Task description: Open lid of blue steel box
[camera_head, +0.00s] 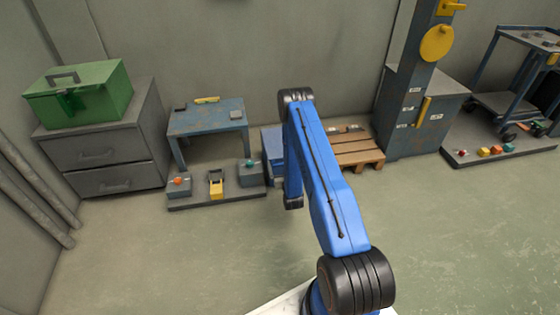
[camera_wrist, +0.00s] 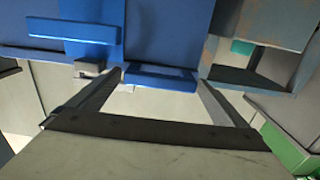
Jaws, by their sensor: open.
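The blue steel box (camera_head: 272,143) stands on the floor by the back wall, partly hidden behind my arm in the head view. In the wrist view its blue face (camera_wrist: 165,30) fills the top middle. A blue handle-like bar (camera_wrist: 160,78) on it lies between the tips of my gripper (camera_wrist: 159,80). My gripper is open, its two fingers reaching toward the box on either side of this bar. Whether the fingers touch it I cannot tell. In the head view my gripper is hidden by my arm. The lid's state is not clear.
A blue-grey table (camera_head: 208,117) and a low platform (camera_head: 215,198) with small boxes stand left of the box. A wooden pallet (camera_head: 357,150) lies to its right. A green toolbox (camera_head: 80,95) sits on a drawer cabinet (camera_head: 105,165). The floor in front is clear.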

